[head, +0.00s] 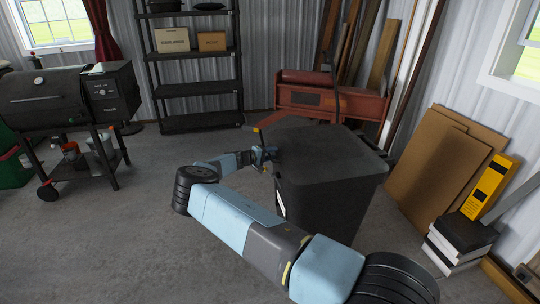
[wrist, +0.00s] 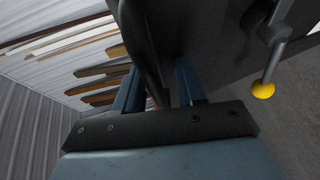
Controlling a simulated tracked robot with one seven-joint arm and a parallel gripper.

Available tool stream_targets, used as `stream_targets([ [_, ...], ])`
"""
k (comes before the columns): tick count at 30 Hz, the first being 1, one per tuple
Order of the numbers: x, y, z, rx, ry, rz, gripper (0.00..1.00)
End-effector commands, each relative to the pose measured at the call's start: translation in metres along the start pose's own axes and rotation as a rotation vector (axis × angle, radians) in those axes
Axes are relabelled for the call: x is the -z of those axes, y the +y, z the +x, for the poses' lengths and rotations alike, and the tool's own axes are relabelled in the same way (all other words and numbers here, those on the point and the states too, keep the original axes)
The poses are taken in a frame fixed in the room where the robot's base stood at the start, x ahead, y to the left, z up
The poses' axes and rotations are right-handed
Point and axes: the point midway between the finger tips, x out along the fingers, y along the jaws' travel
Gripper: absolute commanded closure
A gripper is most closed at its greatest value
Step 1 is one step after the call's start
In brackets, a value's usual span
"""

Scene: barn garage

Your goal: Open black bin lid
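The black bin (head: 318,205) stands on the floor right of centre in the head view. Its lid (head: 325,148) lies flat across the top and looks closed. My gripper (head: 268,156) is at the lid's left edge, near the top of the bin. In the wrist view my gripper (wrist: 159,92) has its two blue fingers apart, with a dark edge (wrist: 142,45) of the bin or lid running between them. A light gap shows beside the right finger, so the fingers do not look closed on the edge. The contact itself is partly hidden.
A rod with a yellow knob (wrist: 263,90) is right of the fingers. A red bench (head: 330,98) stands behind the bin, and cardboard sheets (head: 435,165) lean at right. A grill (head: 70,95) and black shelf (head: 195,65) are at left. Floor at left front is clear.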

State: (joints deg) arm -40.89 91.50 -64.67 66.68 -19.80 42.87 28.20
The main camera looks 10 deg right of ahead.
Motion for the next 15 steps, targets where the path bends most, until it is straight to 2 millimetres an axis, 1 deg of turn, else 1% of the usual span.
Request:
stream_targets([
  [3, 0.0000, -0.0002, 0.0038, 0.000, 0.000, 0.000, 0.61],
  [11, -0.0001, 0.0000, 0.0045, 0.000, 0.000, 0.000, 0.61],
  [15, -0.0002, 0.0001, 0.0045, 0.000, 0.000, 0.001, 0.74],
])
